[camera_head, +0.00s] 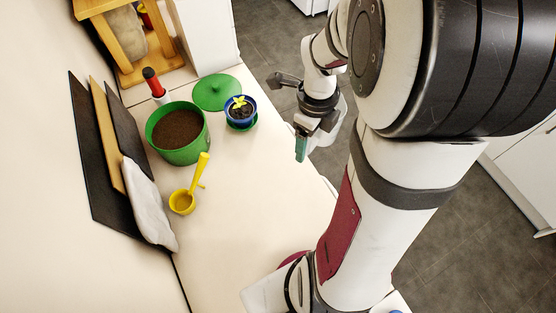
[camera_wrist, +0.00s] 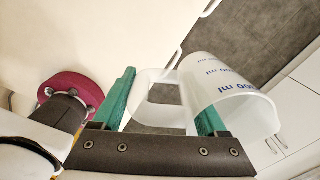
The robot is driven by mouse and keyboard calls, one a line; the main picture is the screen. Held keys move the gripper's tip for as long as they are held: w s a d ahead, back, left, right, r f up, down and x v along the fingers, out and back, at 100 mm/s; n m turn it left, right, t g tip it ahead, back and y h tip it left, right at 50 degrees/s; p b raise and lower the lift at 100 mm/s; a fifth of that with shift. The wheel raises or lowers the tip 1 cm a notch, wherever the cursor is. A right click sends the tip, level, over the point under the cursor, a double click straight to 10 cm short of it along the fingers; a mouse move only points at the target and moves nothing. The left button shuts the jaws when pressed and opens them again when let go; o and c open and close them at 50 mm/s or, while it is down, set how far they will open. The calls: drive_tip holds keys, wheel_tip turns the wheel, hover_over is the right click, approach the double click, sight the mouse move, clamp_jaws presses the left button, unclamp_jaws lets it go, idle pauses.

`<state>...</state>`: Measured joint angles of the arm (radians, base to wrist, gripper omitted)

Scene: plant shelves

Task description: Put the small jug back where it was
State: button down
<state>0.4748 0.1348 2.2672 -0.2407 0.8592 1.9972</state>
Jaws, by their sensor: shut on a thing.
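The small jug (camera_wrist: 228,85) is translucent white with blue markings on its side. It shows tilted at the right of the wrist view, its handle toward the left. My gripper (camera_wrist: 162,100) has two teal fingers, one on the outer side of the handle and one against the jug's body; it is shut on the jug. In the head view my gripper (camera_head: 301,148) is beside the counter's right edge, right of the potted plant. The jug is mostly hidden behind my wrist there and hard to make out.
On the counter (camera_head: 245,190) stand a green pot of soil (camera_head: 181,145), a green lid (camera_head: 215,92), a blue pot with a seedling (camera_head: 240,112) and a yellow scoop (camera_head: 184,200). A wooden stand (camera_head: 130,72) is at the back left. The counter's front part is clear.

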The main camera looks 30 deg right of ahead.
drive_tip(key=shift+m, duration=0.3)
drive_tip(key=w+a+f, duration=0.1)
drive_tip(key=a+f, duration=0.1)
drive_tip(key=a, duration=0.1)
drive_tip(key=w+a+f, duration=0.1)
drive_tip(key=a+f, duration=0.2)
drive_tip(key=w+a+f, duration=0.1)
drive_tip(key=a+f, duration=0.1)
drive_tip(key=a, duration=0.1)
drive_tip(key=shift+w+f, duration=0.1)
drive_tip(key=shift+f, duration=0.25)
drive_tip(key=shift+w+a+f, duration=0.1)
drive_tip(key=shift+a+f, duration=0.05)
drive_tip(key=shift+f, duration=0.95)
drive_tip(key=shift+w+a+f, duration=0.1)
drive_tip(key=shift+f, duration=1)
unclamp_jaws()
drive_tip(key=shift+f, duration=0.1)
wheel_tip(320, 180, up, 13)
drive_tip(key=n, duration=0.1)
drive_tip(key=s+a+r+n+y, duration=0.1)
drive_tip(key=s+a+r+n, duration=0.2)
drive_tip(key=s+n, duration=0.5)
drive_tip(key=s+a+r+n+y, duration=0.1)
drive_tip(key=s+a+r+n, duration=0.3)
drive_tip(key=n, duration=1.2)
drive_tip(key=s, duration=0.3)
drive_tip(key=shift+s+n, duration=0.35)
drive_tip(key=shift+n, duration=0.05)
